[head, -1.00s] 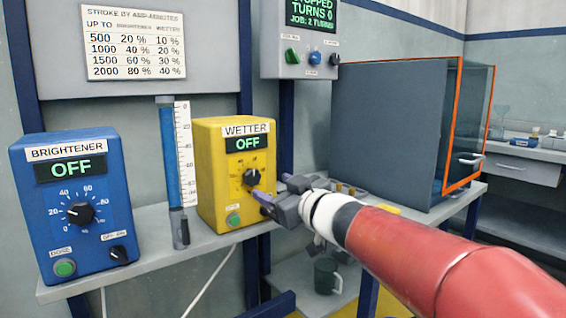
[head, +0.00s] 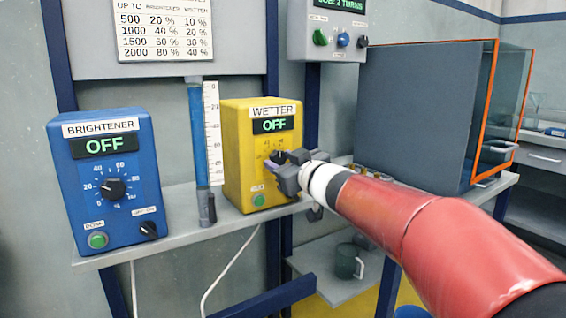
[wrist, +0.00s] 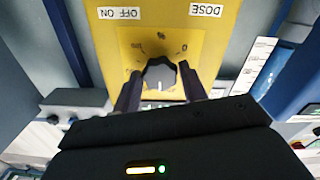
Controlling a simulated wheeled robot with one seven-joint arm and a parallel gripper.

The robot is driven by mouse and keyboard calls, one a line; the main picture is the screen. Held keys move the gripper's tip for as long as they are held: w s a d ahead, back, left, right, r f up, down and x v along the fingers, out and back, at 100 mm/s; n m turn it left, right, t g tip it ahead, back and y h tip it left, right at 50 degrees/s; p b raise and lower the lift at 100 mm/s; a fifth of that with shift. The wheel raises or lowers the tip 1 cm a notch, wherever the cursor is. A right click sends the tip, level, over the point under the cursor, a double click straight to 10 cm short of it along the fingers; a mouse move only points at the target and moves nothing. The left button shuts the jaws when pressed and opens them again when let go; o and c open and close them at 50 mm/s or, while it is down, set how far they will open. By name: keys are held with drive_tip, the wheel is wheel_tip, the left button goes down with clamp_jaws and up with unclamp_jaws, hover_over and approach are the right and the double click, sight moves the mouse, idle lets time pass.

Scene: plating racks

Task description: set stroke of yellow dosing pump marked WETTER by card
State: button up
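The yellow WETTER pump (head: 236,150) stands on the shelf, its display reading OFF. Its dark stroke knob (wrist: 160,74) shows in the wrist view, with dial marks around it and the white pointer line toward the bottom of the picture. My gripper (wrist: 160,84) has one finger on each side of the knob, with slight gaps seeming to show. In the head view my gripper (head: 284,160) covers much of the dial. The stroke card (head: 165,32) hangs above, its top cut off; its WETTER column reads 10, 20, 30, 40 %.
The blue BRIGHTENER pump (head: 105,180), also OFF, stands at left. A measuring tube (head: 202,135) with a scale stands between the pumps. A control box (head: 327,40) hangs above. A large grey cabinet (head: 412,110) stands right. A mug (head: 348,262) sits on the lower shelf.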

drive_tip(key=c, duration=0.5)
drive_tip(key=n, duration=0.5)
drive_tip(key=shift+n+b, duration=0.3)
drive_tip(key=shift+b, duration=0.05)
drive_tip(key=n+b, duration=0.1)
drive_tip(key=n, duration=0.3)
drive_tip(key=shift+n, duration=0.4)
drive_tip(key=o, duration=1)
drive_tip(key=shift+c, duration=0.2)
